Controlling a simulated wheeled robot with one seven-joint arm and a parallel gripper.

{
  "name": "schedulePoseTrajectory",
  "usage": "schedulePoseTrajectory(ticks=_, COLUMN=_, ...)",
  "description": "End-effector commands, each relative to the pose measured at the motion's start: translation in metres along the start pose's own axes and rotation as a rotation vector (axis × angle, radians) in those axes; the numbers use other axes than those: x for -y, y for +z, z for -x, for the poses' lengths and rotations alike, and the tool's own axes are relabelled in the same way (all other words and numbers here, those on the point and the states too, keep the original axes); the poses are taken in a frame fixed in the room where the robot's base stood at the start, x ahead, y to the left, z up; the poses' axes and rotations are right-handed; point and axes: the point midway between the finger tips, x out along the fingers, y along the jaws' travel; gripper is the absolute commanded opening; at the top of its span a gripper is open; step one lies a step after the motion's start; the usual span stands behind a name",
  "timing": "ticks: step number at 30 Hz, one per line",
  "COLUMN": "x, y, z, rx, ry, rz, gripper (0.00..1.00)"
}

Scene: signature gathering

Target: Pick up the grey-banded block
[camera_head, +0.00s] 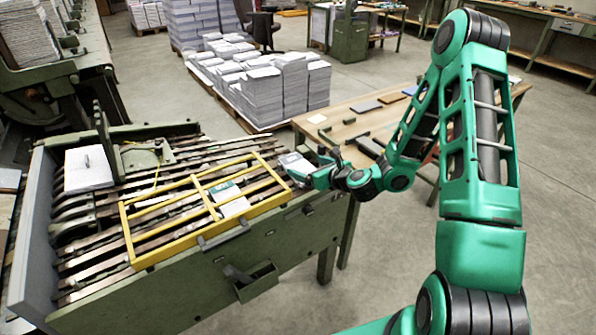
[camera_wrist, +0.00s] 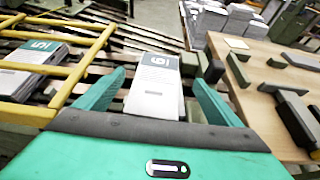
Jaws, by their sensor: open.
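A pale block with a grey-green band and a white numeral (camera_wrist: 152,88) lies at the right end of the slatted machine bed, and it also shows in the head view (camera_head: 294,162). My gripper (camera_head: 310,173) is open over it. In the wrist view my two green fingers (camera_wrist: 156,78) stand on the left and right of the block, with nothing gripped. Whether either finger touches it, I cannot tell. A second pale block with a green band (camera_head: 229,198) lies inside the yellow frame and shows at the left of the wrist view (camera_wrist: 32,62).
The yellow frame (camera_head: 170,180) lies on the slatted bed just left of my gripper. A wooden table (camera_head: 345,125) with dark bars (camera_wrist: 283,61) stands to the right. A stack of white paper (camera_head: 88,168) sits at the bed's far left, and paper piles (camera_head: 290,85) stand behind.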

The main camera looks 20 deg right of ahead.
Motion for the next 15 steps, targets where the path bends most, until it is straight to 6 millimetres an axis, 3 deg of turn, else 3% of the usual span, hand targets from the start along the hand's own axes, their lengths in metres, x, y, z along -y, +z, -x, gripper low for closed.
schedulePoseTrajectory(ticks=10, x=-0.001, y=-0.001, z=-0.029, rx=-0.001, ry=0.001, rz=0.004, gripper=0.88)
schedulePoseTrajectory(ticks=15, x=-0.002, y=-0.003, z=-0.053, rx=0.0, ry=0.002, rz=0.005, gripper=0.88)
